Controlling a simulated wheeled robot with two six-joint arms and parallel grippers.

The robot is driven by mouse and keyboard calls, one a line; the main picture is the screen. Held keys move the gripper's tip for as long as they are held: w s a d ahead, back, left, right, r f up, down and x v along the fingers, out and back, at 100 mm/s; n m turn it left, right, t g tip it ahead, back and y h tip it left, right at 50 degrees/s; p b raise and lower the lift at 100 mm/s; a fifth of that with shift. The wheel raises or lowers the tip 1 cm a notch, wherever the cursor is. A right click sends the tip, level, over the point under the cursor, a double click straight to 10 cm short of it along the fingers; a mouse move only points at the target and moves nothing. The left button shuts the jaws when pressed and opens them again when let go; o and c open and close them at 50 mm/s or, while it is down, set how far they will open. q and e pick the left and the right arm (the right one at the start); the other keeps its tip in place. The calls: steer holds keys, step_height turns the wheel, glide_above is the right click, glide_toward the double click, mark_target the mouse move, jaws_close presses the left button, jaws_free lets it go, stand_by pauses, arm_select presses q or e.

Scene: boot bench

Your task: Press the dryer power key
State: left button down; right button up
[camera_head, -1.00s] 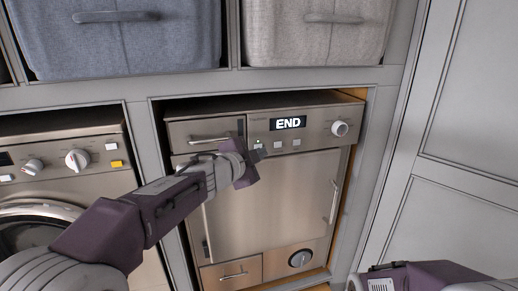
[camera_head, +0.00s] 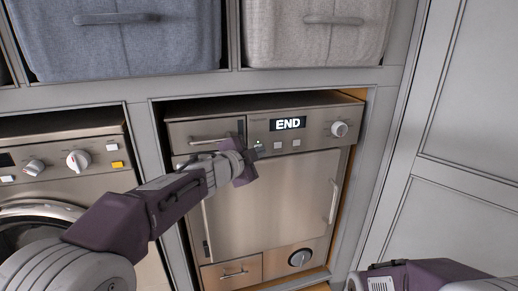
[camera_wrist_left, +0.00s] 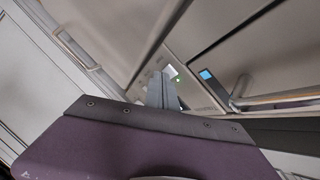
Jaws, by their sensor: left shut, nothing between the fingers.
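The dryer (camera_head: 270,195) has a lit display (camera_head: 288,124) reading END. A row of small square keys sits below it: the left key (camera_head: 259,148) beside a green light, a middle key (camera_head: 278,145) and a right key (camera_head: 296,142). My left gripper (camera_head: 252,158) is shut and empty, its tip at the lower left of the left key. In the left wrist view its shut fingers (camera_wrist_left: 161,92) point at the panel near a pale key (camera_wrist_left: 171,70) and the green light. I cannot tell whether they touch. My right gripper's fingers are out of view.
A washer (camera_head: 70,165) stands to the left. A round knob (camera_head: 339,129) is at the panel's right, and a drawer handle (camera_head: 210,140) at its left. Fabric bins (camera_head: 135,50) sit above. My right arm is at the bottom right; a panelled door stands beyond.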

arm_select(q)
steer(key=shift+s+d, duration=0.2)
steer(key=shift+s, duration=0.4)
steer(key=s, duration=0.2)
steer(key=s+d, duration=0.1)
steer(key=s+b, duration=0.1)
steer(key=s, duration=0.1)
steer(key=shift+s+d, duration=0.35)
steer(key=shift+d, duration=0.05)
